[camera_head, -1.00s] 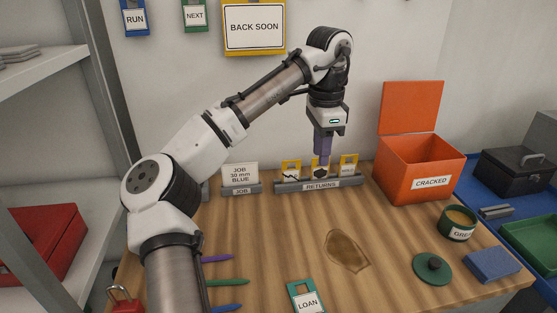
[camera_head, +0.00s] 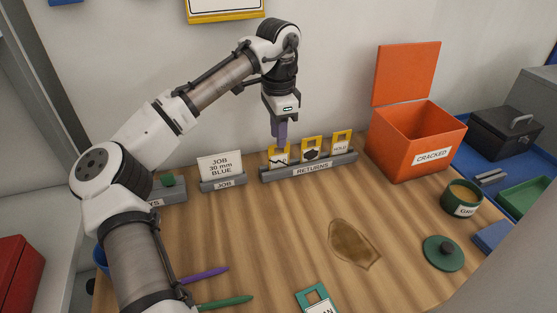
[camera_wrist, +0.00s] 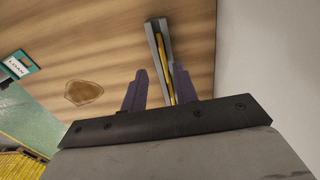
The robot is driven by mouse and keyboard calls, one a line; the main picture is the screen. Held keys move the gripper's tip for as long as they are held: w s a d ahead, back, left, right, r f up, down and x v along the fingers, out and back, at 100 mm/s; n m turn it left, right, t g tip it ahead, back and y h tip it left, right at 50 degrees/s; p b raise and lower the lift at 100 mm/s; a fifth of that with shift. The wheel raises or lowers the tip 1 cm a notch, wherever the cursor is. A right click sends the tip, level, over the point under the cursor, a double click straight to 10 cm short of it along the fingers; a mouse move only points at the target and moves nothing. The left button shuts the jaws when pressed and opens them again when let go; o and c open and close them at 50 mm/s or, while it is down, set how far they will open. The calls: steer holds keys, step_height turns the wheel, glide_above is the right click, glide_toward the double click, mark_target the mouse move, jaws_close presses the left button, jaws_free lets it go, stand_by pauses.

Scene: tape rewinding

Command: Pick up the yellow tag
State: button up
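Three yellow tags stand upright in the grey RETURNS rack (camera_head: 329,168) at the back of the bench. The left tag (camera_head: 280,158) bears a dark crack-like line, the middle tag (camera_head: 311,150) a dark blot, and the right tag (camera_head: 342,142) small lettering. My gripper (camera_head: 280,142) points down at the left tag, its purple fingers overlapping that tag's top. In the wrist view my gripper (camera_wrist: 158,78) has its fingers apart, with the rack (camera_wrist: 152,38) and yellow tag edges (camera_wrist: 164,62) running up between and beyond them. Contact with a tag cannot be told.
An open orange CRACKED bin (camera_head: 411,155) stands right of the rack. The JOB card holder (camera_head: 223,183) stands to its left. A brown stain (camera_head: 353,244), a green lid (camera_head: 443,253) and a teal tag (camera_head: 314,296) lie in front. The wood just before the rack is clear.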

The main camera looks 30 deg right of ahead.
mark_target(279, 159)
steer(key=shift+w+d+f+p, duration=0.1)
steer(key=shift+f+p, duration=0.25)
steer(key=shift+f, duration=1.3)
steer(key=shift+w+d+f+p, duration=0.1)
steer(key=shift+f+p, duration=0.2)
steer(key=shift+f, duration=1.3)
jaws_close()
